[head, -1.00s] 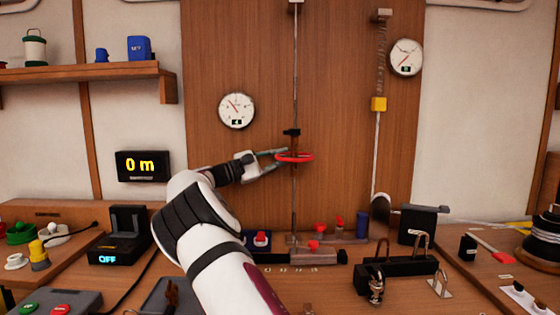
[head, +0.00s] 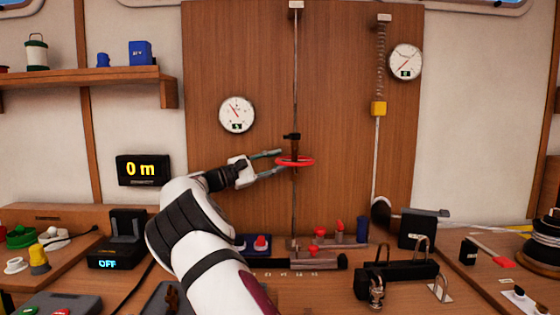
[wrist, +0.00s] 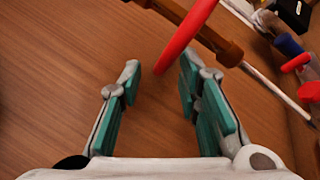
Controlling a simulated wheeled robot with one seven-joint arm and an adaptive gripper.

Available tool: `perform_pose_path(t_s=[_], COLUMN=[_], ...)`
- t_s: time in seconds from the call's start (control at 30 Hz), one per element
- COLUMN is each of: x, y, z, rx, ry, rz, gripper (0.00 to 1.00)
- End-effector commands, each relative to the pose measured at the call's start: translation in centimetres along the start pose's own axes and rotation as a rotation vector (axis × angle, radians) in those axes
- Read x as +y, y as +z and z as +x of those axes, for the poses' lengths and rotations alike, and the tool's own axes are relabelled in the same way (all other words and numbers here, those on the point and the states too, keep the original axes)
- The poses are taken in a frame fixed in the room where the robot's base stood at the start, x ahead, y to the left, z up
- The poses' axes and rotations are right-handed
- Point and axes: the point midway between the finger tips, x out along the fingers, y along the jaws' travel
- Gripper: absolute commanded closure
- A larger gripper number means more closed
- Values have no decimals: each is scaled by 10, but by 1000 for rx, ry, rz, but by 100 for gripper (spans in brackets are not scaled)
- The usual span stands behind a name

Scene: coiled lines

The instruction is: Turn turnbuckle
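My gripper (head: 281,162) is at the ring's left side. In the wrist view, my gripper (wrist: 158,75) has its teal-padded fingers apart with wood panel showing between them. I cannot tell whether a finger touches the ring.
A round gauge (head: 237,115) hangs left of the rod. The bench below holds a black rail with shackles (head: 398,275) and small red-topped parts (head: 319,234).

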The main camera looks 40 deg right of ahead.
Motion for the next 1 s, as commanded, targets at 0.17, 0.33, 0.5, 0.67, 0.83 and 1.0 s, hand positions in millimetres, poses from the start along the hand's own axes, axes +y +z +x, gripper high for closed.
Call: perform_pose_path(t_s=[0.17, 0.33, 0.5, 0.67, 0.83, 1.0], x=[1, 1, 1, 1, 1, 1], y=[-1, -1, 0, 0, 0, 1], z=[-39, -72, -94, -103, -103, -103], rx=[5, 3, 2, 1, 0, 1], ry=[4, 4, 3, 2, 2, 0], rz=[1, 1, 2, 1, 1, 1], gripper=[69, 69, 69, 69, 69, 70])
